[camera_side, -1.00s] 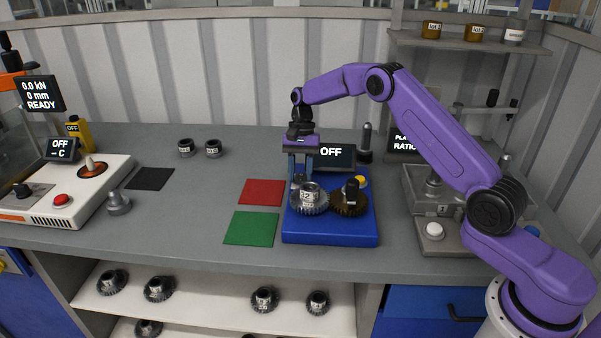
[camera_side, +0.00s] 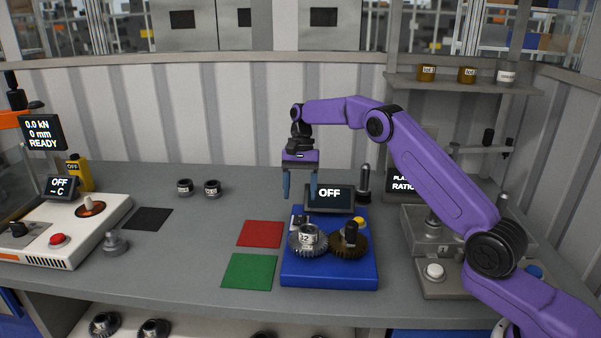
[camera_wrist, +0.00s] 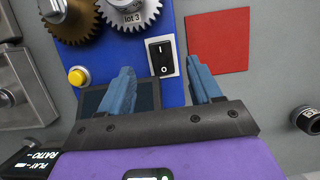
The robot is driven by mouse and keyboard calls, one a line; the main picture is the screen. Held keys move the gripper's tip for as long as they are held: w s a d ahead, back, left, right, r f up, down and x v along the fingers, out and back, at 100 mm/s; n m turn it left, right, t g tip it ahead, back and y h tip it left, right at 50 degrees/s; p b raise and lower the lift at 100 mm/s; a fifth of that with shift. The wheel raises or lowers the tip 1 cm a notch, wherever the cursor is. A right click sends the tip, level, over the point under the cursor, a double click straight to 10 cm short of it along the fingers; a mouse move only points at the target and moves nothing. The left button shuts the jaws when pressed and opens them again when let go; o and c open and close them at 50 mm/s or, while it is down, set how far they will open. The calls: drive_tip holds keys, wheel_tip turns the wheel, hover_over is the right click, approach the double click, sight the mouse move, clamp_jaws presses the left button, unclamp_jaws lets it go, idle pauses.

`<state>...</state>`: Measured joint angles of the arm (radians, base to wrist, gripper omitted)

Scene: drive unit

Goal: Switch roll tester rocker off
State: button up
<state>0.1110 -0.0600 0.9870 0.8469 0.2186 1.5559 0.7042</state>
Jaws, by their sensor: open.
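The roll tester is a blue box (camera_side: 330,272) on the bench with two meshed gears on top, one steel (camera_side: 308,241) and one brown (camera_side: 349,243). Its display (camera_side: 330,196) behind reads OFF. The rocker (camera_wrist: 160,56) is a black switch in a white frame, marked with a line and an O, beside the steel gear in the wrist view. My gripper (camera_side: 300,195) is open and empty, above the back left of the tester. In the wrist view its blue fingers (camera_wrist: 160,76) lie to either side of the rocker's lower end, apart from it in height.
A yellow button (camera_wrist: 78,76) sits on the tester. Red (camera_side: 260,233) and green (camera_side: 250,271) squares lie to its left. A grey fixture (camera_side: 440,255) stands to the right. Two small rings (camera_side: 212,188) stand at the back, with clear bench around them.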

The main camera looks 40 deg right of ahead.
drive_tip(key=v, duration=0.5)
drive_tip(key=shift+r, duration=0.1)
idle(0.4)
